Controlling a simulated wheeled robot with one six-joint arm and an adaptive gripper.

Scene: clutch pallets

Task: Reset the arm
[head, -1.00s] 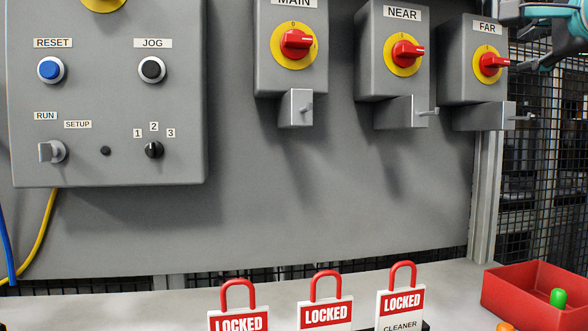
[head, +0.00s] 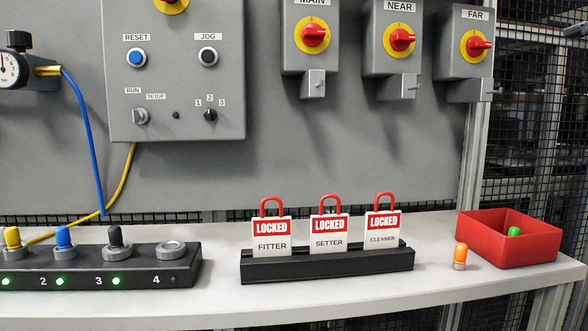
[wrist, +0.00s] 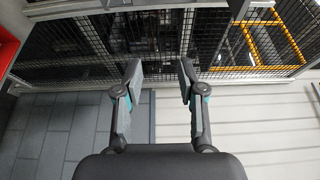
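My gripper (wrist: 158,82) shows in the wrist view with its two fingers apart and nothing between them. It hangs over a grey floor, facing a black mesh fence. My gripper is not seen in the head view now, so its place relative to the panel cannot be told from there. The control box (head: 230,90) on the grey wall carries a blue RESET button (head: 136,58), a black JOG button (head: 208,57), a RUN/SETUP switch (head: 140,116) and a small selector (head: 210,115).
Red-handled MAIN (head: 314,36), NEAR (head: 402,39) and FAR (head: 478,46) switches are on the wall. The bench (head: 330,300) holds a black rack (head: 330,268) with three LOCKED tags, a numbered strip (head: 90,280), an orange-topped peg (head: 460,256) and a red bin (head: 510,250).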

